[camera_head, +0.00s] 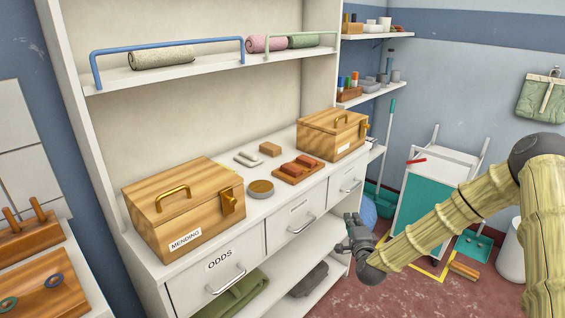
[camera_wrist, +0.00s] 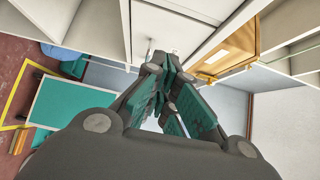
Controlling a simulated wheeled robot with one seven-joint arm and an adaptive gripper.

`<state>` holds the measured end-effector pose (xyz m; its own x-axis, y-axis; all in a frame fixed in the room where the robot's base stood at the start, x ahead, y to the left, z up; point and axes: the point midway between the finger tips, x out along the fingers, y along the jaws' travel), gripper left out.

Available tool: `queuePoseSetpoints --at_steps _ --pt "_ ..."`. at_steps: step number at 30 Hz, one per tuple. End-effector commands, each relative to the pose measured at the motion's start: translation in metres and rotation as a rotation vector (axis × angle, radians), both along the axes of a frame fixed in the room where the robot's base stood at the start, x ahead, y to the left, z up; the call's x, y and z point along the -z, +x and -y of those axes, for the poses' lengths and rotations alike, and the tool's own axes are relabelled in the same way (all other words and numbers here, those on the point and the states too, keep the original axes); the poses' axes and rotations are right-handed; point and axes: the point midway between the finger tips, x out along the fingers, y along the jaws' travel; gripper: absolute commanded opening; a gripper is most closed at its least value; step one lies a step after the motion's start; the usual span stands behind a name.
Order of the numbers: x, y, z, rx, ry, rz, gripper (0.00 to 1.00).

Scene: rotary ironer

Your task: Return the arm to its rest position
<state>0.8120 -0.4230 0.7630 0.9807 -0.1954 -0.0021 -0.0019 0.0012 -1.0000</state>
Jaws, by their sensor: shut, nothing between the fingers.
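My arm (camera_head: 440,220) comes in from the right side of the head view, covered in a pale yellow segmented sleeve and bent at a dark elbow. My gripper (camera_head: 352,232) is at its lower left end, in front of the right end of the white cabinet (camera_head: 210,285) and apart from its drawers as far as I can tell. In the wrist view my gripper (camera_wrist: 172,88) has its dark fingers with teal pads drawn together at the tips. Nothing shows between them.
A wooden MENDING box (camera_head: 185,215) and a second wooden box (camera_head: 333,133) stand on the cabinet top. The drawers look shut. A white cart with a teal panel (camera_head: 425,208) stands behind my forearm. A wooden block (camera_head: 464,271) lies on the red floor.

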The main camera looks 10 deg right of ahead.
Motion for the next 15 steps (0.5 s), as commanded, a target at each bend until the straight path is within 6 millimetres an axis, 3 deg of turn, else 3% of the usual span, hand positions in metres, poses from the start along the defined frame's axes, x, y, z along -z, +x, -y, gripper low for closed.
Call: queuePoseSetpoints --at_steps 4,8,15 --pt "0.012 -0.006 -0.019 -0.034 -0.032 -0.055 0.00" --pt "0.046 -0.028 -0.060 -0.118 -0.117 -0.191 0.00" --pt "0.120 -0.105 -0.140 -0.340 -0.341 -0.503 0.00"
